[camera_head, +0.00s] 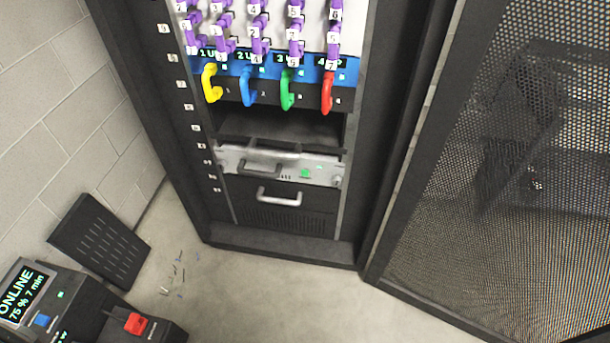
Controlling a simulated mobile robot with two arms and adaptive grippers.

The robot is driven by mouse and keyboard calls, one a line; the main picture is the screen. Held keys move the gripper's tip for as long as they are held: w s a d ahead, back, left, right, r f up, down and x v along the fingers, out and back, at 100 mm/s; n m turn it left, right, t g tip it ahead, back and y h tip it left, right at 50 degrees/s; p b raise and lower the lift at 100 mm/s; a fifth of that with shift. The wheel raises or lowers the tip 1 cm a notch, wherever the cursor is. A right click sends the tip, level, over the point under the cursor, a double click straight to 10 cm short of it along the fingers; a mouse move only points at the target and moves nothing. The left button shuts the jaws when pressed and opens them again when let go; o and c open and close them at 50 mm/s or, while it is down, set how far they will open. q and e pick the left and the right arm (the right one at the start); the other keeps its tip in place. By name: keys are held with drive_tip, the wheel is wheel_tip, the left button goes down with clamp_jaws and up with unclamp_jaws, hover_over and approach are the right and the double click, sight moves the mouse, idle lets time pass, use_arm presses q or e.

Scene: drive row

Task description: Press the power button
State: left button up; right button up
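A silver rack unit (233,165) sits low in the open black rack. A small green lit square (305,173) shows on its front, right of the middle. I cannot read a label there, so I cannot tell whether it is the power button. A black device at lower left has a screen (22,295) reading "ONLINE 75 % 7 min". Neither of my grippers is in view.
A perforated mesh door (530,180) stands open at right. Above the silver unit are colored handles (286,90) and purple cables (258,20). A black slotted panel (98,240) leans near the left wall. Small bits (178,272) lie on otherwise clear floor.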

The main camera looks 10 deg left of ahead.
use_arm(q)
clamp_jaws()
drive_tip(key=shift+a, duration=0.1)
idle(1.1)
